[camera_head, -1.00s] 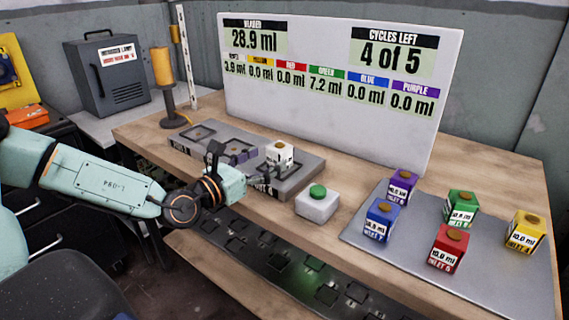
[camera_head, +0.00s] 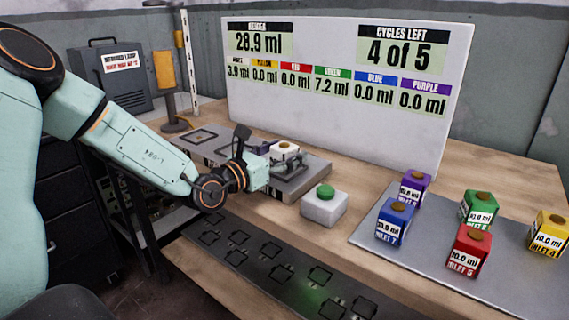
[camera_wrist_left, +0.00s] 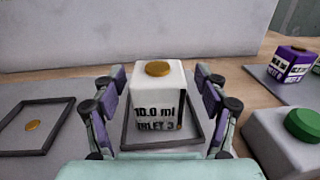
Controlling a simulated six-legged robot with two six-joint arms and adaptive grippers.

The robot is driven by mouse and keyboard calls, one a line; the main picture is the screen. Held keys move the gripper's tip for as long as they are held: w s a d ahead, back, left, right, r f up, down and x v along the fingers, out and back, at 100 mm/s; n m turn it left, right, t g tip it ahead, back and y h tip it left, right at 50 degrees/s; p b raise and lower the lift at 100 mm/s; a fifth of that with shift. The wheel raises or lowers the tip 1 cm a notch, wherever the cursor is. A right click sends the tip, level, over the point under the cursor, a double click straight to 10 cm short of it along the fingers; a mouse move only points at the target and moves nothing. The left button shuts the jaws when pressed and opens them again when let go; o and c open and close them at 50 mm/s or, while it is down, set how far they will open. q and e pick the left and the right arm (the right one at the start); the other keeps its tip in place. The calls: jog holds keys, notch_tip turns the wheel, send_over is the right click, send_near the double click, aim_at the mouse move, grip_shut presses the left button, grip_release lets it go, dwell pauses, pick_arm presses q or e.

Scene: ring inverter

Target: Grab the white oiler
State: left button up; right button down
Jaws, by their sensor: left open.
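In the left wrist view the oiler (camera_wrist_left: 158,95) sits between the open fingers of my left gripper (camera_wrist_left: 158,108), with a finger on each side. Gaps show between the fingers and the oiler. In the head view my left gripper (camera_head: 283,160) reaches in from the left, low in front of the oiler, and partly covers it. My right gripper is in neither view.
A white box with a green button (camera_head: 325,205) stands just right of the platform. Purple, blue, green, red and yellow oilers stand on a grey mat (camera_head: 378,237) at the right. A white display board (camera_head: 340,100) rises behind. An empty recess (camera_wrist_left: 35,127) lies left of the oiler.

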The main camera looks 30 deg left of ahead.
pick_arm(q)
jog(key=shift+w+a+f, duration=0.1)
jog(key=shift+w+f, duration=0.05)
jog(key=c, duration=1.3)
